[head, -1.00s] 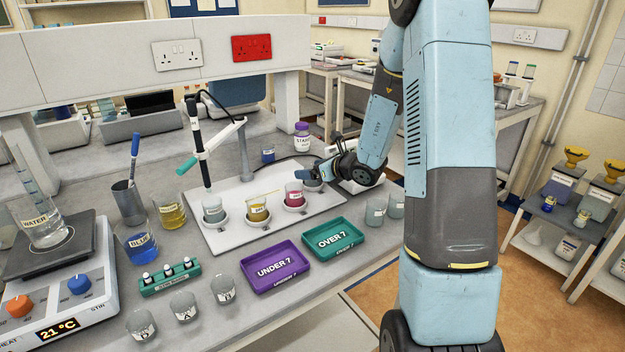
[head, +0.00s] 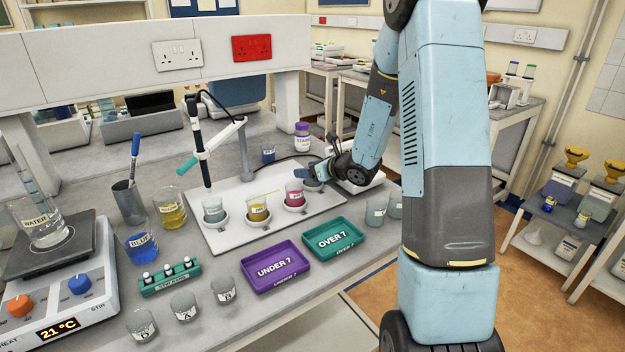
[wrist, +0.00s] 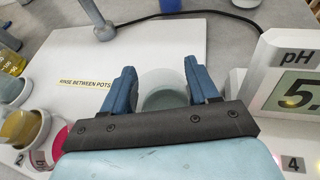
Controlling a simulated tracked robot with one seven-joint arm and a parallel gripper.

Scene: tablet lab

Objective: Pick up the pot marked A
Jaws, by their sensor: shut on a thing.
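My gripper (head: 311,175) is at the back right of the white tray. In the wrist view its blue fingers (wrist: 160,74) are shut on a clear pot (wrist: 164,98) with pale grey-green contents. No label shows on the held pot, so I cannot tell its letter. In the head view my fingers partly hide it. A clear pot that seems marked A (head: 184,306) stands upright at the front of the bench, between two similar pots (head: 141,325) (head: 225,290), well away from my gripper.
The white tray (head: 275,235) holds several pots, one yellow (head: 258,210) and one red (head: 295,196). Purple (head: 275,270) and green (head: 333,238) trays lie in front. Two clear pots (head: 376,212) stand right of them. A pH meter (wrist: 292,80) is close right of my gripper.

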